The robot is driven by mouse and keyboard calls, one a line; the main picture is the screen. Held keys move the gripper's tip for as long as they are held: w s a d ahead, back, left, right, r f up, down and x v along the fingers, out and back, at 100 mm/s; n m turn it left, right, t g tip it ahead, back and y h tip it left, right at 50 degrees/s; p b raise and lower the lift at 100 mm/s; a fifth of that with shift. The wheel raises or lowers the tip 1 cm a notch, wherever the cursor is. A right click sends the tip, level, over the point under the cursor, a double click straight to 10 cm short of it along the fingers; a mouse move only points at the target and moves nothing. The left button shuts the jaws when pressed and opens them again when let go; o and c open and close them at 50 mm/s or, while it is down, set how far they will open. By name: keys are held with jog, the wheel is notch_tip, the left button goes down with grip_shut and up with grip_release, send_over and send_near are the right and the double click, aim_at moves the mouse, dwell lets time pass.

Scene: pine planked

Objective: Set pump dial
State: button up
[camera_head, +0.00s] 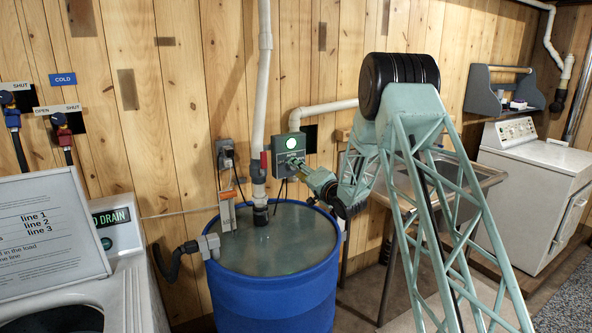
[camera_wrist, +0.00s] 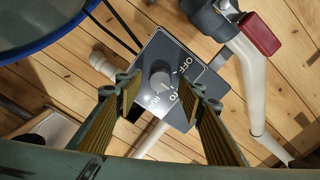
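White lettering around the dial reads OFF, with other words partly hidden by my fingers. I cannot tell where the dial points. My gripper (camera_wrist: 160,92) is open, its ribbed tan fingers on either side of the dial with clear gaps. In the head view my gripper (camera_head: 304,168) is close in front of the box.
A blue barrel (camera_head: 277,290) of water stands below and left of the box. A white pipe (camera_head: 265,80) with a red-handled valve (camera_wrist: 262,34) runs down beside it. A metal sink (camera_head: 485,177) and white washer (camera_head: 540,180) are right. A printed sign (camera_head: 45,235) is left.

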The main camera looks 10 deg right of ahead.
jog(key=v, duration=1)
jog(key=shift+d, duration=0.1)
jog(key=shift+r, duration=0.2)
jog(key=s+d+r+n+g+h, duration=0.1)
jog(key=s+r+g+h, duration=0.1)
jog(key=s+r, duration=0.45)
jog(key=s+d+r+n+g+h, duration=0.15)
jog(key=s+r, duration=0.25)
jog(key=s, duration=0.6)
jog(key=s+r+n+g+h, duration=0.1)
jog(key=s+r+g+h, duration=0.15)
jog(key=s+r, duration=0.4)
jog(key=s+a+f+n+g, duration=0.1)
jog(key=s+a+g, duration=0.1)
jog(key=s, duration=1.5)
jog(key=s+a+f+n+g, duration=0.2)
jog(key=s, duration=1.6)
jog(key=s+a+f+n+g, duration=0.1)
jog(key=s+a+g, duration=0.1)
jog(key=s, duration=1.6)
jog(key=shift+s+a+f+n+g, duration=0.25)
jog(key=shift+f+n+g, duration=0.1)
jog(key=shift+g, duration=0.15)
